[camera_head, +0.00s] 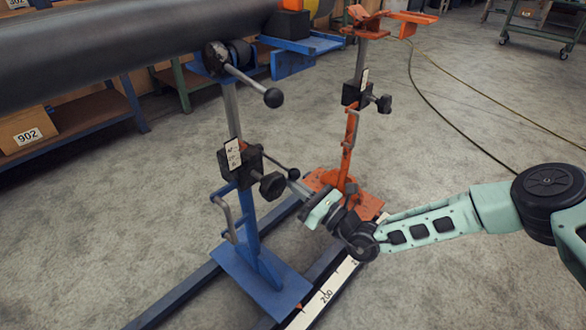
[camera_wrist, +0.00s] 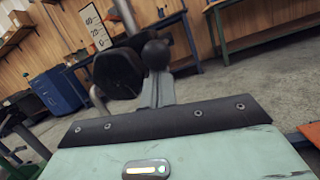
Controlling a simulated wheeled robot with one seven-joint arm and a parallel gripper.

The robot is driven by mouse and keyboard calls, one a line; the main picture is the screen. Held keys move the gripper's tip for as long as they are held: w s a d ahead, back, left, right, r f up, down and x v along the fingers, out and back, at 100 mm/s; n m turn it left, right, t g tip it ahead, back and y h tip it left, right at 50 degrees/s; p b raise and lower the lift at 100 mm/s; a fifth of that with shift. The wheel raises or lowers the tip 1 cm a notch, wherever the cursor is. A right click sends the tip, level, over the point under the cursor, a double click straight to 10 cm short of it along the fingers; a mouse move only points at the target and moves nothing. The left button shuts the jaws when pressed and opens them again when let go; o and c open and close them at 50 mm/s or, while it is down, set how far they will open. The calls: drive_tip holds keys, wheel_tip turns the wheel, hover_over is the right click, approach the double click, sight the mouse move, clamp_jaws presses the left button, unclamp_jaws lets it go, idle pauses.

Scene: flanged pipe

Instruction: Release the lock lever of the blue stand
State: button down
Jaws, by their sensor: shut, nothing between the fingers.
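The blue stand (camera_head: 248,222) stands upright left of centre in the head view, with a black clamp block (camera_head: 246,165) on its post. A thin lock lever (camera_head: 276,163) runs from the block down to the right and ends in a black ball (camera_head: 293,174). A large black knob (camera_head: 272,186) sits below it. My gripper (camera_head: 298,187) is shut and empty, its tips right at the ball. In the wrist view the ball (camera_wrist: 156,54) shows just beyond my fingers (camera_wrist: 157,90), with the black knob (camera_wrist: 118,73) to the left. I cannot tell whether they touch.
A dark pipe (camera_head: 120,50) rests on the blue stand's top. A longer ball-ended handle (camera_head: 252,84) sticks out higher up. An orange stand (camera_head: 348,150) stands close behind my gripper. Floor rails and a scale strip (camera_head: 318,300) lie below.

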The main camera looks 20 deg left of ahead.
sight(297, 175)
drive_tip(key=r+h+p, duration=0.1)
drive_tip(key=r+p, duration=0.1)
drive_tip(key=p, duration=0.2)
drive_tip(key=r+h+p, duration=0.1)
drive_tip(key=r+p, duration=0.1)
drive_tip(key=p, duration=0.3)
drive_tip(key=shift+d+r+g, duration=0.2)
drive_tip(key=shift+g, duration=0.2)
wheel_tip(297, 175, up, 2)
drive_tip(key=h+p, duration=0.2)
drive_tip(key=p, duration=0.5)
drive_tip(key=shift+r+g, duration=0.15)
drive_tip(key=shift+g, duration=0.15)
drive_tip(key=r+h+p, duration=0.1)
drive_tip(key=p, duration=0.2)
drive_tip(key=shift+a, duration=0.2)
drive_tip(key=shift+w+a+r+p, duration=0.15)
drive_tip(key=shift+r+p, duration=0.25)
drive_tip(key=shift+p, duration=0.55)
drive_tip(key=shift+a+r, duration=0.1)
drive_tip(key=shift+r, duration=0.15)
drive_tip(key=p+v, duration=0.1)
drive_tip(key=v, duration=1.6)
drive_tip(key=shift+d+f, duration=0.3)
drive_tip(key=shift+d, duration=0.05)
drive_tip(key=shift+r+g, duration=0.1)
drive_tip(key=shift+g, duration=0.2)
